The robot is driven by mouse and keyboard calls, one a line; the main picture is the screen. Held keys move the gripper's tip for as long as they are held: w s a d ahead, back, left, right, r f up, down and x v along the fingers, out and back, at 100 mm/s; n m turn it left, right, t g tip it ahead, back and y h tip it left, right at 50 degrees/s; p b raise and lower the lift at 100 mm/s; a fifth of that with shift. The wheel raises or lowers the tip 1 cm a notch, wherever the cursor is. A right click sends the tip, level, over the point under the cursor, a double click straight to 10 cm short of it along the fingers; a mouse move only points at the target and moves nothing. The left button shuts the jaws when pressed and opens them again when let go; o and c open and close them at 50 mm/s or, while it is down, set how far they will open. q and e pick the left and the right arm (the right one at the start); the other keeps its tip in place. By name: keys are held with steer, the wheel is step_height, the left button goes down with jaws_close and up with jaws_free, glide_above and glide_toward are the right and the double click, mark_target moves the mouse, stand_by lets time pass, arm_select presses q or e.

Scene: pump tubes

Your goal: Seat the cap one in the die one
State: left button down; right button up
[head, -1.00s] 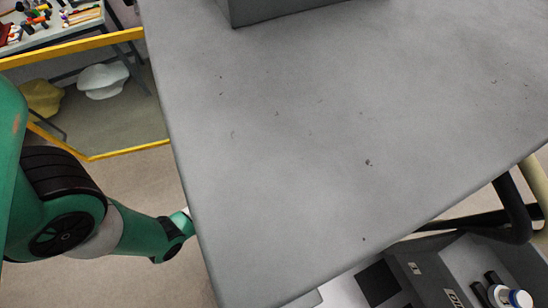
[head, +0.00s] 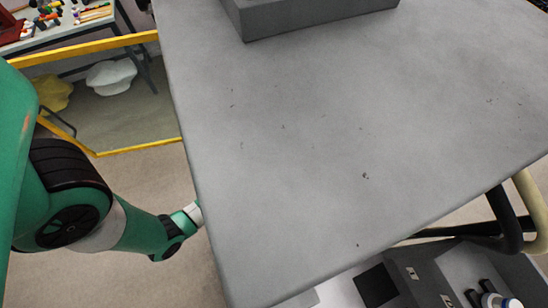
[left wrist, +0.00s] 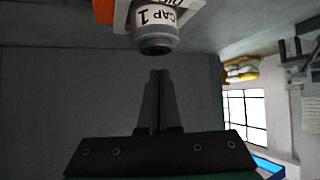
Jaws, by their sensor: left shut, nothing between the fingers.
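A grey cap with a white label reading "CAP 1" (left wrist: 155,38) is at the top middle of the left wrist view. Part of a white surface with cut-off lettering shows beside it at the top edge; I cannot tell whether this is the die, or how the cap sits relative to it. My left gripper (left wrist: 158,74) is shut and empty, its tips pointing up toward the cap with a visible gap between. In the head view my left arm runs behind the table's left edge, so the gripper is hidden there. My right gripper is not seen.
A large grey table top (head: 290,190) fills the head view, mostly bare, with a grey block (head: 310,18) at its far edge. A grey unit (head: 440,280) with bottle-like items is at the bottom right. A yellow rail (head: 95,45) stands at the left.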

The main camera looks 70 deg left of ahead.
arm_select(q)
steer(key=shift+r+p, duration=0.4)
steer(key=s+d+b, duration=0.1)
steer(key=s+d, duration=0.4)
steer(key=s, duration=0.5)
steer(key=shift+s+d, duration=0.3)
steer(key=shift+d, duration=0.1)
